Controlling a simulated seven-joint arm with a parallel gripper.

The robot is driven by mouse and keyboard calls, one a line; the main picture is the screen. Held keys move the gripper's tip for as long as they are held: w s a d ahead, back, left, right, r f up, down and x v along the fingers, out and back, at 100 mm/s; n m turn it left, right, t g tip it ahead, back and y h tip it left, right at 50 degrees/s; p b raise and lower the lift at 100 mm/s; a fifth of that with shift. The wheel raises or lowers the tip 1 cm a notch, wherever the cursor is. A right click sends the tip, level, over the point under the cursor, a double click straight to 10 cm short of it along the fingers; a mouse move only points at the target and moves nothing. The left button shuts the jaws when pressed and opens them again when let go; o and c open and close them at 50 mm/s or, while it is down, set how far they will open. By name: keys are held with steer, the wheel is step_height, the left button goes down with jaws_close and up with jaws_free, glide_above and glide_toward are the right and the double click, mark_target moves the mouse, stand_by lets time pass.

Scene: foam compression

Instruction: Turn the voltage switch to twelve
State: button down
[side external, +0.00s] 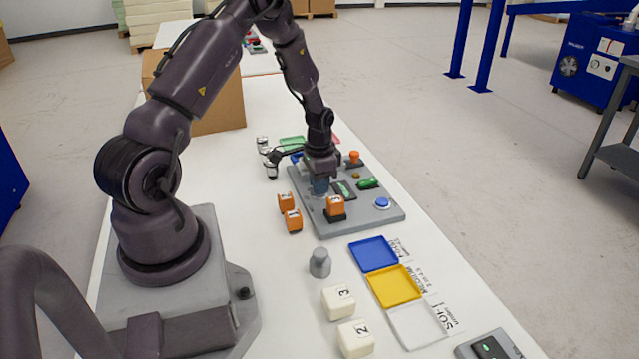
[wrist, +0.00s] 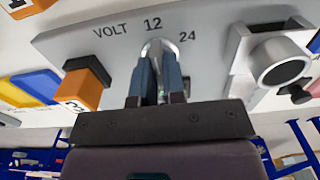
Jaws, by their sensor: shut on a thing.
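The grey panel (side external: 362,217) lies on the white table. In the wrist view the panel (wrist: 215,60) carries the printed labels VOLT, 12 and 24. The voltage switch, a silver knob (wrist: 157,45), sits just below the 12, which is left of the 24. My gripper (wrist: 158,68) is shut on this knob, with one blue-grey finger on each side. The fingers hide most of the knob, so its pointing direction is hard to tell. In the side view my gripper (side external: 320,187) reaches down to the panel, and the knob is hidden there.
An orange block (side external: 335,206) stands on the panel close to my gripper. A green part (side external: 368,183) and a blue button (side external: 382,203) are also on it. Two orange blocks lie left of the panel. White cubes (side external: 338,302) and coloured trays (side external: 394,287) are in front.

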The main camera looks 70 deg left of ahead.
stand_by(0.3)
steer(key=c, duration=1.2)
jaws_free()
steer(key=shift+r, duration=0.1)
step_height(320, 180, up, 13)
steer(key=shift+n, duration=0.3)
